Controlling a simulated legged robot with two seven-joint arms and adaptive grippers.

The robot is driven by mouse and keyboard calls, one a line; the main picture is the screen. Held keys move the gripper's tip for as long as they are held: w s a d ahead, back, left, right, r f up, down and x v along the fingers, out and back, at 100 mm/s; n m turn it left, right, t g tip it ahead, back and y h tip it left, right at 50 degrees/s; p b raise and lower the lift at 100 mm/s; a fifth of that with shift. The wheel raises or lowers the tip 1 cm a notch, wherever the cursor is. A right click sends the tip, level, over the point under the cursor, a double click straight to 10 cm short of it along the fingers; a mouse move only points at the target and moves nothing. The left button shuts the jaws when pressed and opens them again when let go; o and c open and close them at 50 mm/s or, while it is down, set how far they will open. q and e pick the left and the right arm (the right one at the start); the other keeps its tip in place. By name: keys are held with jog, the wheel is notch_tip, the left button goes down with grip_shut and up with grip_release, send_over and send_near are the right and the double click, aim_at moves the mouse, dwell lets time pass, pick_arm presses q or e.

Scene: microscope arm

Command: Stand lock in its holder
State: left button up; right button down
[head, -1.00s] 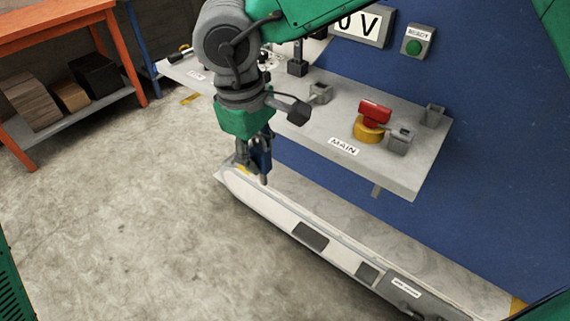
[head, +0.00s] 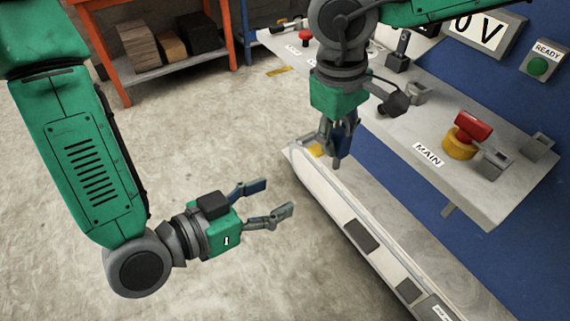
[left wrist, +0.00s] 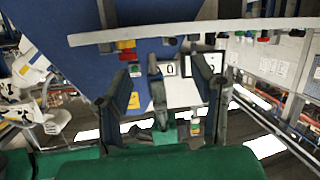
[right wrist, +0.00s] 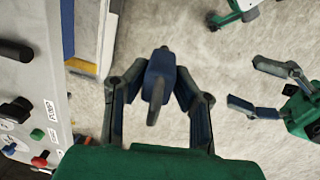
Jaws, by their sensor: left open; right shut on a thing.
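My right gripper (head: 338,155) points down off the front edge of the grey panel shelf, above the floor rail. It is shut on a small blue and dark grey piece, which seems to be the lock (right wrist: 158,75); the fingers partly hide it in the head view. In the right wrist view it sits between the two fingertips. My left gripper (head: 268,202) is open and empty, over bare floor to the left of the right one. Small grey open boxes stand on the shelf: one (head: 416,94) behind the right gripper, another (head: 540,146) at the right end. Which is the lock's holder I cannot tell.
The shelf (head: 400,130) carries a red and yellow main switch (head: 466,138) with a grey box (head: 495,164) beside it. A white rail (head: 335,208) runs along the floor below. An orange bench (head: 120,75) stands at the back left. The floor between is clear.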

aim_at(338, 140)
pick_arm(q)
notch_tip(338, 140, up, 7)
jog(key=d+m+t+h, duration=0.1)
jog(key=d+h, duration=0.2)
jog(key=x, duration=1.2)
jog(key=shift+w+a+r, duration=0.2)
grip_shut()
grip_release()
jog(key=shift+s, duration=0.1)
jog(key=shift+a, duration=0.1)
